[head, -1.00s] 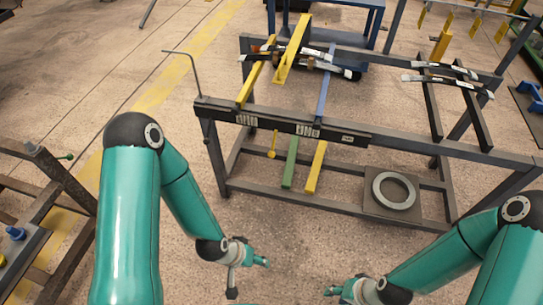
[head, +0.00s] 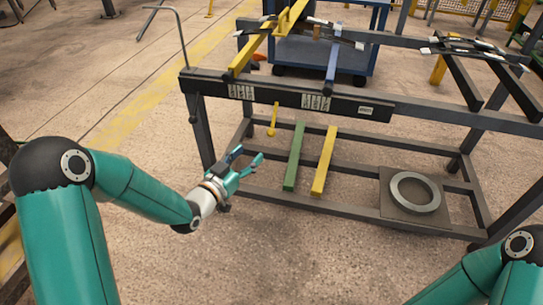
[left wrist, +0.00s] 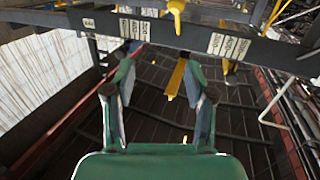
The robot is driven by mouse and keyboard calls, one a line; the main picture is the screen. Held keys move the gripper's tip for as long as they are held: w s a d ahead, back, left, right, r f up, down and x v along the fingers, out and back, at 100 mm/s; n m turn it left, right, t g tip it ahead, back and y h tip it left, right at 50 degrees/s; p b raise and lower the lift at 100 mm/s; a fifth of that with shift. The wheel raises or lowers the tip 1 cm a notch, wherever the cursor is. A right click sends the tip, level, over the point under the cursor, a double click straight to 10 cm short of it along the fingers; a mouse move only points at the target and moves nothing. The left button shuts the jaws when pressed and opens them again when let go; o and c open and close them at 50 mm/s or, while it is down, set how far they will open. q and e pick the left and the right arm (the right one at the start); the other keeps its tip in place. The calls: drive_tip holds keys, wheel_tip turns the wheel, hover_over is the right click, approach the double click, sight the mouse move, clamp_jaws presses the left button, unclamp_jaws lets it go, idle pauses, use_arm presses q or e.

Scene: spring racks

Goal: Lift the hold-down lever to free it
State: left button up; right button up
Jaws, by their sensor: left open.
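A dark steel rack (head: 350,102) stands ahead. A short yellow lever with a rounded end (head: 273,120) hangs below its labelled front beam; a yellow rounded end also shows at the top of the left wrist view (left wrist: 177,8). A longer yellow bar (head: 247,56) lies across the rack top. I cannot tell for certain which one is the hold-down lever. My left gripper (head: 249,155) is open and empty, below and slightly left of the hanging lever and apart from it. Its spread fingers show in the left wrist view (left wrist: 160,75). My right gripper is out of view.
Leaf springs (head: 460,46) lie on the rack top. A green bar (head: 294,156) and a yellow bar (head: 325,160) lean low in the frame. A grey ring (head: 415,192) lies on the lower shelf. A bent rod (head: 180,40) stands at the rack's left corner. The floor in front is clear.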

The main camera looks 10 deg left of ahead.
use_arm(q)
drive_tip(key=b, duration=0.5)
approach(269, 136)
drive_tip(key=shift+t, duration=0.3)
drive_tip(key=x, duration=0.5)
drive_tip(key=b+x, duration=0.1)
drive_tip(key=x, duration=0.5)
drive_tip(key=shift+w+d+f+b, duration=0.1)
drive_tip(key=shift+w+f+b, duration=0.1)
drive_tip(key=shift+w+b, duration=0.1)
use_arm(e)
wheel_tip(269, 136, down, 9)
use_arm(q)
drive_tip(key=shift+c, duration=0.3)
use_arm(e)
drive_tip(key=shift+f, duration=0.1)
use_arm(q)
clamp_jaws()
